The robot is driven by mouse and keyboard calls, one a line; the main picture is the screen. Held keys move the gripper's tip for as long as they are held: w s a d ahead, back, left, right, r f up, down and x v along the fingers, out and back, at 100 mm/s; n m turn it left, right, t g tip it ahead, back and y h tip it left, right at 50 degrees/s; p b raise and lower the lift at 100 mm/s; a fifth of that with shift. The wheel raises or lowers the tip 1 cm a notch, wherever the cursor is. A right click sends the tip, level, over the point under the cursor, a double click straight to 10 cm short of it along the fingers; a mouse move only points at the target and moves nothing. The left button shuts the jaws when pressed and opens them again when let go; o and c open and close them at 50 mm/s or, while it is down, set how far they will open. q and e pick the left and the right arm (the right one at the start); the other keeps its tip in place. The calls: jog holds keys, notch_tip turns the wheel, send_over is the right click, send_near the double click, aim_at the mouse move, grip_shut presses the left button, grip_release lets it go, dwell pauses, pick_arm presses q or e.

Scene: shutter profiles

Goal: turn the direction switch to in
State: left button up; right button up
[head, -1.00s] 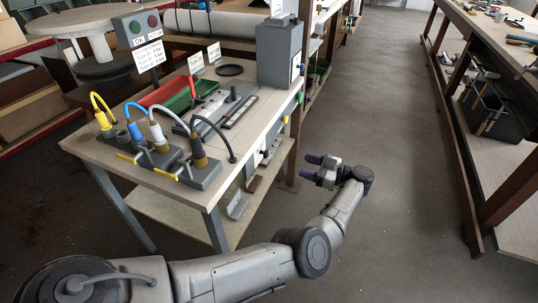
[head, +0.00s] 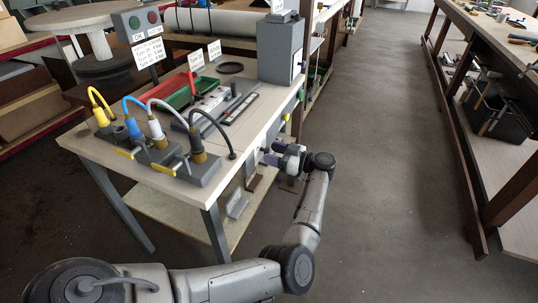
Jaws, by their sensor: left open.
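I cannot make out for certain which part is the direction switch. Small fittings sit along the workbench's (head: 140,178) right side, among them a yellow one (head: 286,118) below the grey box. A pale panel there (head: 251,166) is partly covered by my left gripper. My left gripper (head: 266,154) is open, with its dark fingertips pointing left at that side of the bench. Nothing shows between its fingers. Whether it touches the bench cannot be told. My right gripper is not in view.
The grey box (head: 281,50) stands on the bench's far end. Yellow, blue, white and black cabled plugs (head: 155,130), a green tray (head: 190,92) and a sign post with buttons (head: 138,24) are on top. The aisle floor (head: 375,150) is clear. Another bench (head: 500,165) stands right.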

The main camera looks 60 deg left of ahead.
pick_arm(q)
jog(key=shift+x, duration=0.95)
jog(key=c, duration=0.9)
